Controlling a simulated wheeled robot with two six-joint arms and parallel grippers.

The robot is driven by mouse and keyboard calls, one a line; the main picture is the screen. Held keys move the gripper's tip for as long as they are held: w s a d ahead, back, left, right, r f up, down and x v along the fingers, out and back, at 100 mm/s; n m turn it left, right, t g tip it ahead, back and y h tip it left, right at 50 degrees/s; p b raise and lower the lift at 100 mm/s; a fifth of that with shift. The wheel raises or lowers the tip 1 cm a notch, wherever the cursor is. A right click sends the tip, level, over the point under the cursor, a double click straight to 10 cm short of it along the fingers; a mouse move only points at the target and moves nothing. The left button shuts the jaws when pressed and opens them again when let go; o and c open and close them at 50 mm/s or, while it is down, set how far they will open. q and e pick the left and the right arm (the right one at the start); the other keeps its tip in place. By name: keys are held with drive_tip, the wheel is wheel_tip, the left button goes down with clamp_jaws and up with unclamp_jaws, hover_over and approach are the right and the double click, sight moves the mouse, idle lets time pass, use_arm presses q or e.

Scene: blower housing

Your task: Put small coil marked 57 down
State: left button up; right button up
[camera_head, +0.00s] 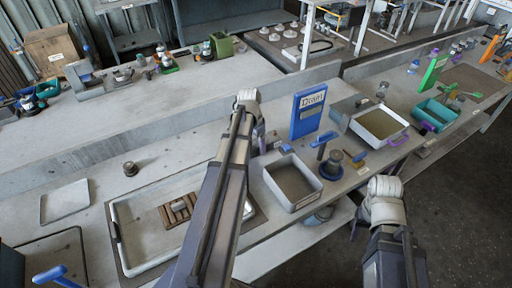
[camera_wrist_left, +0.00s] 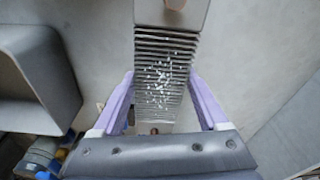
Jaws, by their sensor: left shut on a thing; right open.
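My left gripper (camera_wrist_left: 162,98) is shut on a grey finned block (camera_wrist_left: 165,70) with thin ribs and white specks, which I take to be the small coil. Its purple fingers stand on either side of it in the left wrist view. No 57 mark is legible. In the head view my left gripper (camera_head: 258,122) is over the bench behind the grey bin, and the arm hides most of it and the coil. My right gripper (camera_head: 386,192) is open and empty past the bench's front edge. Its fingers are mostly hidden there.
A grey bin (camera_head: 268,175) stands right of my left arm, with a blue sign board (camera_head: 292,122) behind it. A white-rimmed tray (camera_head: 116,228) holds a slatted wooden piece. A dark knob (camera_head: 131,168) stands farther back. The bench is clear between knob and left gripper.

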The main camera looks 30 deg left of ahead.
sight(256, 143)
use_arm(q)
clamp_jaws()
drive_tip(key=shift+r, duration=0.1)
idle(0.4)
wheel_tip(256, 143, up, 10)
drive_tip(key=p, duration=1)
wheel_tip(256, 143, down, 2)
drive_tip(key=shift+f+b, duration=0.1)
drive_tip(key=shift+b, duration=0.9)
